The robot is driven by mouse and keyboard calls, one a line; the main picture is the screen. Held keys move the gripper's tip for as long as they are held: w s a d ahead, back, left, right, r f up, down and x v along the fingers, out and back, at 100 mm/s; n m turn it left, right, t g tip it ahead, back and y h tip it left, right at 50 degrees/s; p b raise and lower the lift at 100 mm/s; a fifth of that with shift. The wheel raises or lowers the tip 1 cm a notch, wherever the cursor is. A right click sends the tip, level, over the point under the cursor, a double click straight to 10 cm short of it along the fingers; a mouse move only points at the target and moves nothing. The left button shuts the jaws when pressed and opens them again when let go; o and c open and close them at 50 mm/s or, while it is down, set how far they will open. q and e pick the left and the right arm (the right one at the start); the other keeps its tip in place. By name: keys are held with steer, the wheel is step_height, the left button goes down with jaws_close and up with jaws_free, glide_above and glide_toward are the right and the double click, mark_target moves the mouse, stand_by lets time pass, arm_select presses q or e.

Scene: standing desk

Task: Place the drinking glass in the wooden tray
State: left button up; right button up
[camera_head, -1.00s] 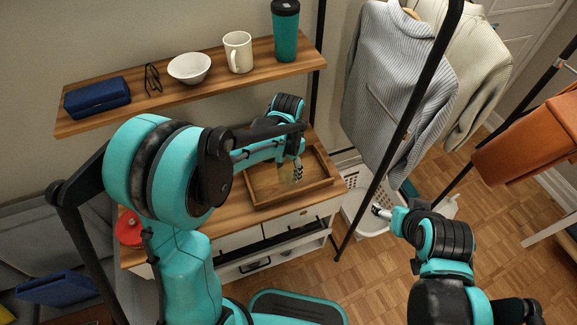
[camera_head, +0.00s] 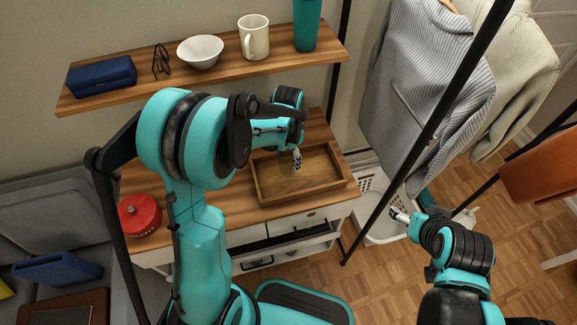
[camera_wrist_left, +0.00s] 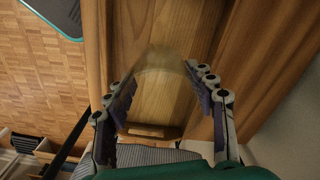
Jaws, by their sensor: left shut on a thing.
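The wooden tray (camera_head: 310,191) is a shallow rectangular box on the wooden dresser top. My left gripper (camera_head: 297,160) points down over the tray's back middle part. In the left wrist view, the fingers of my left gripper (camera_wrist_left: 162,88) stand on both sides of the clear drinking glass (camera_wrist_left: 160,85) and are shut on it. The glass is transparent and hardly shows in the head view, so I cannot tell whether its base touches the tray floor. My right gripper (camera_head: 400,216) is at the right, away from the dresser, too small to tell its opening.
A red lidded pot (camera_head: 139,215) stands on the dresser's left end. The shelf (camera_head: 220,75) above holds a blue case (camera_head: 102,76), glasses, a white bowl (camera_head: 200,51), a mug (camera_head: 254,37) and a teal tumbler (camera_head: 306,24). A black rack post stands right of the dresser.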

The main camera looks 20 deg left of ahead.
mark_target(288, 165)
arm_select(q)
steer(key=shift+f+b, duration=0.75)
steer(key=shift+f, duration=1.15)
steer(key=o, duration=1.3)
steer(key=shift+f, duration=0.15)
